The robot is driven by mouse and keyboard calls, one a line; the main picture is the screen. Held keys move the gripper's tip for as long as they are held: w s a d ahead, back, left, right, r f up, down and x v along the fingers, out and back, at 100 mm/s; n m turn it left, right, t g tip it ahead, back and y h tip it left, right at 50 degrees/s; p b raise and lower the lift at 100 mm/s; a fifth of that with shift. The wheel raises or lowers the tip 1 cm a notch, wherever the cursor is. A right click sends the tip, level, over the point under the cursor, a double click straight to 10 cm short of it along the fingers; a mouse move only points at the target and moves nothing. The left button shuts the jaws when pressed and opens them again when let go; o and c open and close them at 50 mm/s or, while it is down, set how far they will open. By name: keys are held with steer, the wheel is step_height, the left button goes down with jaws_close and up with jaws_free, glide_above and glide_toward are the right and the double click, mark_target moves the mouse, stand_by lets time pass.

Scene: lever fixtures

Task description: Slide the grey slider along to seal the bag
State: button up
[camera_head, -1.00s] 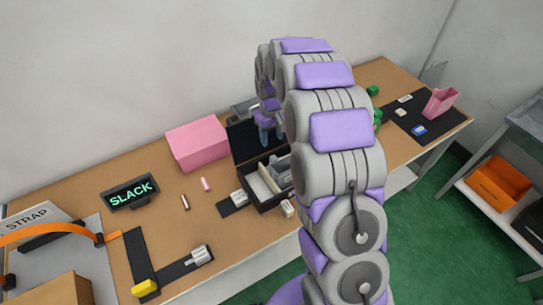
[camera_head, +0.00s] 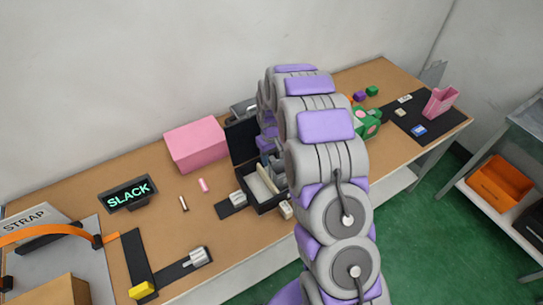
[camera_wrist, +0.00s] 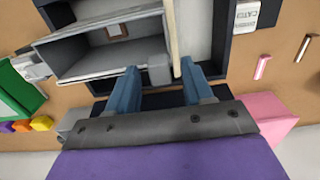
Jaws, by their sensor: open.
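A small grey block (camera_wrist: 159,69), which looks like the slider, sits at the near end of a pale strip (camera_wrist: 171,38) in the wrist view. My gripper (camera_wrist: 160,82) has its two blue fingers apart, one on each side of the block. I cannot tell whether either finger touches it. Beside the strip is a grey open-topped, box-like form (camera_wrist: 95,62); I cannot tell whether this is the bag. In the head view, all this lies at a black open case (camera_head: 266,205), and my arm hides most of the gripper and the slider.
A pink box (camera_head: 197,145) stands behind and left of the case. A small labelled block (camera_head: 238,198) is left of it. Green blocks (camera_head: 367,122) lie to the right. A SLACK display (camera_head: 128,194) and strap fixture (camera_head: 60,230) are further left.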

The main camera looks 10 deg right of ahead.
steer(key=shift+d, duration=0.1)
steer(key=c, duration=0.4)
jaws_close()
steer(key=w+d+p, duration=0.1)
steer(key=w+d, duration=0.3)
steer(key=d, duration=0.8)
steer(key=shift+d, duration=0.25)
steer(key=shift+a, duration=0.1)
